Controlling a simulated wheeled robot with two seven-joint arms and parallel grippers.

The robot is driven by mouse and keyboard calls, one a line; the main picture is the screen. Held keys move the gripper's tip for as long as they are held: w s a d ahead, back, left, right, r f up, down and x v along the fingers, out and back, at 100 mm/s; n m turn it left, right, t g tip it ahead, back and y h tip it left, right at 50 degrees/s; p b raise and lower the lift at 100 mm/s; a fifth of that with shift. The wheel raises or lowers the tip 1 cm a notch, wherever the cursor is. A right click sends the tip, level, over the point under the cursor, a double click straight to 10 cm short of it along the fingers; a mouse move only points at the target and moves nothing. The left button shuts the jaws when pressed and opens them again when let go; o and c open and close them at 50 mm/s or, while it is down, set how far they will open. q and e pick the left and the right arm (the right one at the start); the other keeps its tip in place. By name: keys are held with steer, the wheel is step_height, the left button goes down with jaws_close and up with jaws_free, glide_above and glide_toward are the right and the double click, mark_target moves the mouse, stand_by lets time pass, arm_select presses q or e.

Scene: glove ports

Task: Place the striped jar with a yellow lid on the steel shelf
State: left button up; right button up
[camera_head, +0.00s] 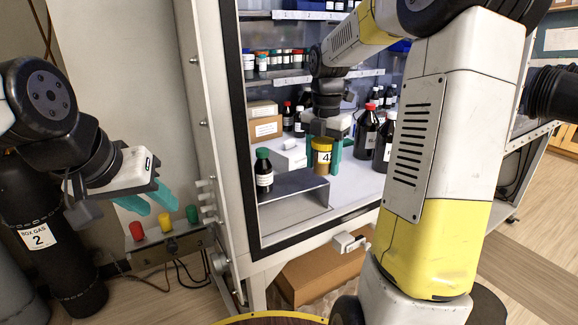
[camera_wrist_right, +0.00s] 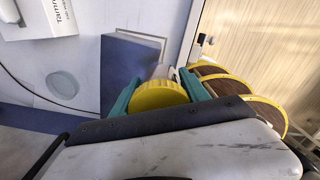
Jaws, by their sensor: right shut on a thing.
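The jar with a yellow lid (camera_head: 322,158) is amber-brown with a label reading "42"; I cannot make out stripes. My right gripper (camera_head: 323,156) is shut on it from above, and the jar hangs upright inside the cabinet. Its round yellow lid (camera_wrist_right: 160,96) shows between the teal fingers in the right wrist view. The steel shelf (camera_head: 300,181) is a low grey riser at the cabinet's front, just left of the jar; it shows as a blue-grey plate (camera_wrist_right: 130,72) in the wrist view. Whether the jar overlaps its edge is unclear. My left gripper (camera_head: 156,206) is open and empty outside the cabinet.
A dark bottle with a green cap (camera_head: 264,172) stands at the shelf's left end. Dark bottles (camera_head: 367,134) stand to the right. A white box (camera_head: 290,153) lies behind the shelf. The cabinet's front frame (camera_head: 224,150) bounds the opening on the left.

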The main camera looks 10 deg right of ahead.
glide_above(301, 179)
steer(key=shift+s+d+f, duration=0.25)
steer(key=shift+d, duration=0.05)
steer(key=f, duration=0.2)
steer(key=shift+w+a+f, duration=0.3)
steer(key=shift+a+f, duration=0.05)
steer(key=shift+f, duration=0.45)
steer(key=shift+f, duration=0.15)
steer(key=o, duration=1.4)
